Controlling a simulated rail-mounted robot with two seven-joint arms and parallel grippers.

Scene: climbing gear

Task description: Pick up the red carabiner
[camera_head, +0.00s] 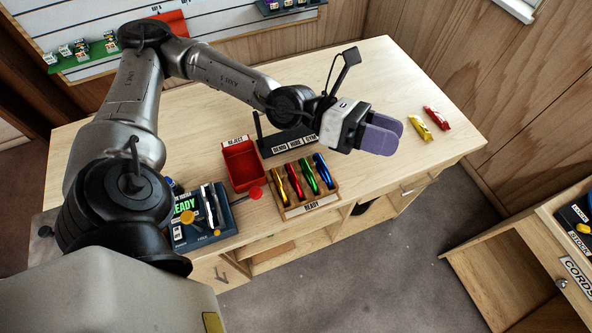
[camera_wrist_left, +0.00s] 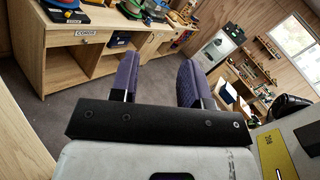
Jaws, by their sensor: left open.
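A red carabiner (camera_head: 437,118) lies on the right part of the wooden table, beside a yellow one (camera_head: 421,131). Another red carabiner (camera_head: 295,183) stands in the wooden rack marked READY, between a yellow and a green one. My left gripper (camera_head: 389,133), with purple fingers, is in the air to the left of the loose pair, apart from it. In the left wrist view its fingers (camera_wrist_left: 155,80) stand apart with nothing between them. No carabiner shows in that view. My right gripper is not in view.
The READY rack (camera_head: 311,207), a red REJECT bin (camera_head: 236,167) and a dark device (camera_head: 201,232) with a READY display stand along the table's front. A dark sign (camera_head: 286,142) stands behind the rack. Bare tabletop (camera_head: 410,85) surrounds the loose pair. Cabinets are at the lower right.

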